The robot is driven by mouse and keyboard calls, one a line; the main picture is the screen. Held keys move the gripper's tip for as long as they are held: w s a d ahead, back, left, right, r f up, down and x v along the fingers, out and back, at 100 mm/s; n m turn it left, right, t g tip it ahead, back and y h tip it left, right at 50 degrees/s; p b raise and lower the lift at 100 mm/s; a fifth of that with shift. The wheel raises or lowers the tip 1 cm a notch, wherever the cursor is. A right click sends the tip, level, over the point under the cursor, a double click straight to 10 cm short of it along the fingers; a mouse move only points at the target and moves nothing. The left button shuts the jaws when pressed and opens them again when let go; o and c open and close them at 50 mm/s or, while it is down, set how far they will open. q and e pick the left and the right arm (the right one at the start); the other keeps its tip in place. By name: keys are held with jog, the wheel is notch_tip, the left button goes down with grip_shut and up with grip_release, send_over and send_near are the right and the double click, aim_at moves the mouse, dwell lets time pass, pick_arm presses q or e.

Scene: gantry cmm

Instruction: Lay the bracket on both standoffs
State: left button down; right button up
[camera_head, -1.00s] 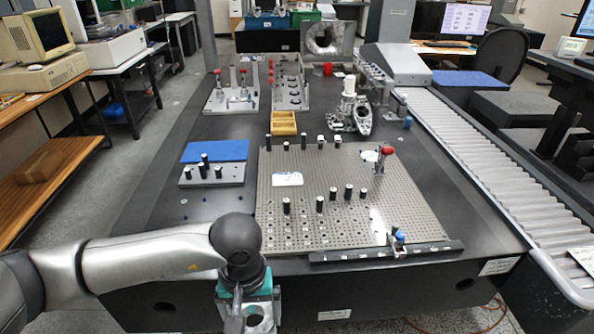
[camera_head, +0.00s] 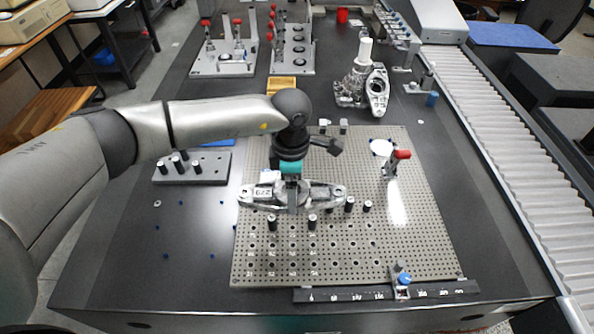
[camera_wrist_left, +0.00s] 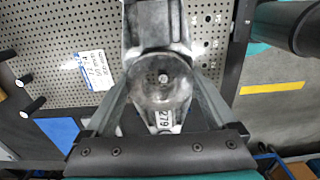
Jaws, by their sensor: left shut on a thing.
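The bracket (camera_head: 322,196) is a long grey metal piece with a rounded hub and a lug with a hole at each end. My left gripper (camera_head: 292,205) is shut on its middle and holds it crosswise over the perforated plate (camera_head: 400,240). In the left wrist view the bracket (camera_wrist_left: 152,25) lies between the fingers of the gripper (camera_wrist_left: 160,105). Black standoffs stand on the plate; two (camera_head: 272,223) (camera_head: 312,222) show just in front of the bracket, and others stand right of it. I cannot tell whether the bracket touches any standoff. My right gripper is out of view.
A red-handled clamp (camera_head: 397,163) stands on the plate's right side. A ruled rail with a blue-knobbed stop (camera_head: 402,280) lies along the front edge. A small block with pins (camera_head: 192,168) is left of the plate. A metal casting (camera_head: 365,85) stands behind it.

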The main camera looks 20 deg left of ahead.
aim_at(312, 224)
pick_arm(q)
notch_tip(312, 224, down, 6)
jog(key=b, duration=0.5)
jog(key=shift+f, duration=0.2)
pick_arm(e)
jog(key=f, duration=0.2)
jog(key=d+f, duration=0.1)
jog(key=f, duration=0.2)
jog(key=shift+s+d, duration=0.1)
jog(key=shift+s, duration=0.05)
pick_arm(q)
jog(key=shift+d, duration=0.1)
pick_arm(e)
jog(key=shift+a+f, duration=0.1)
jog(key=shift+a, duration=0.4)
pick_arm(q)
jog(key=shift+f, duration=0.15)
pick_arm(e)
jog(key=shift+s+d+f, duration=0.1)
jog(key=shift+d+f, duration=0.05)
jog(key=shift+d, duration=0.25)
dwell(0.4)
pick_arm(q)
jog(key=shift+f+b, duration=0.4)
jog(key=shift+b, duration=0.15)
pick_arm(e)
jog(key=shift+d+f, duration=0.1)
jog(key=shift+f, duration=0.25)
